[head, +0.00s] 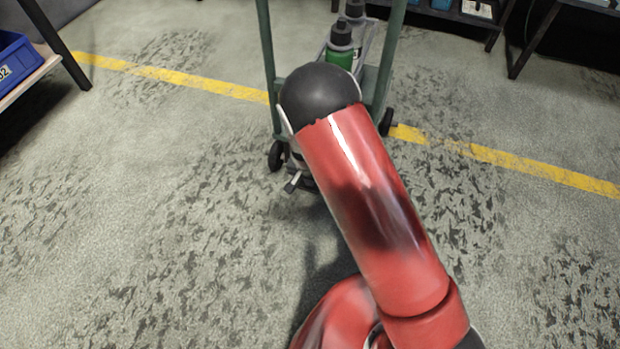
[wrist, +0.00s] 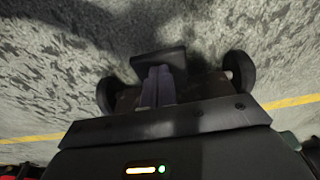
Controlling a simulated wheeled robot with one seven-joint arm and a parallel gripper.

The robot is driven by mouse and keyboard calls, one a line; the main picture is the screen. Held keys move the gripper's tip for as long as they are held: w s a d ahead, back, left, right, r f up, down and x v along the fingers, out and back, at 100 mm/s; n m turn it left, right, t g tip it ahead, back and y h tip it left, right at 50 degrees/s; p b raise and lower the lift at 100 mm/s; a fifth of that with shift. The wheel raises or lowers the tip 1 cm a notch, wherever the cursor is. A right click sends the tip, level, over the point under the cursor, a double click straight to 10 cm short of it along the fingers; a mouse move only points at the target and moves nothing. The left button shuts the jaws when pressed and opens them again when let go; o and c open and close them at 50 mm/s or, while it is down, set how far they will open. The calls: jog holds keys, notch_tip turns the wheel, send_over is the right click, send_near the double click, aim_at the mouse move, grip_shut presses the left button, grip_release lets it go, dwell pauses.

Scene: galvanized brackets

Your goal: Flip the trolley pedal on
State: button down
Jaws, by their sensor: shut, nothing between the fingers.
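The green trolley (head: 269,50) stands ahead in the head view, with my arm in front of its lower middle. In the wrist view a dark, flat, pad-like piece, which looks like the pedal (wrist: 158,60), juts out between the two wheels. My gripper (wrist: 158,74) is shut and empty, its grey fingers side by side with their tips at the pedal's near edge. I cannot tell whether they touch it. The fingers partly cover the pedal's base. In the head view a small light rod with a dark end (head: 293,182) shows low beside my arm; what it belongs to is unclear.
Trolley wheels stand on either side of the fingers, one right (wrist: 239,72) and one left (wrist: 105,95). Bottles, one of them green (head: 341,55), stand in a grey carrier on the trolley. A blue bin (head: 18,62) sits on a bench far left. The surrounding floor is clear.

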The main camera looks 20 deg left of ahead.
aim_at(308, 189)
jog(key=shift+s+f+b, duration=0.4)
jog(key=shift+f+b, duration=0.05)
jog(key=shift+f, duration=0.3)
jog(key=shift+s+f+b, duration=0.35)
jog(key=shift+f+b, duration=0.1)
jog(key=shift+f, duration=0.3)
jog(key=shift+s+f+b, duration=0.2)
jog(key=shift+f+b, duration=0.55)
jog(key=shift+f, duration=0.5)
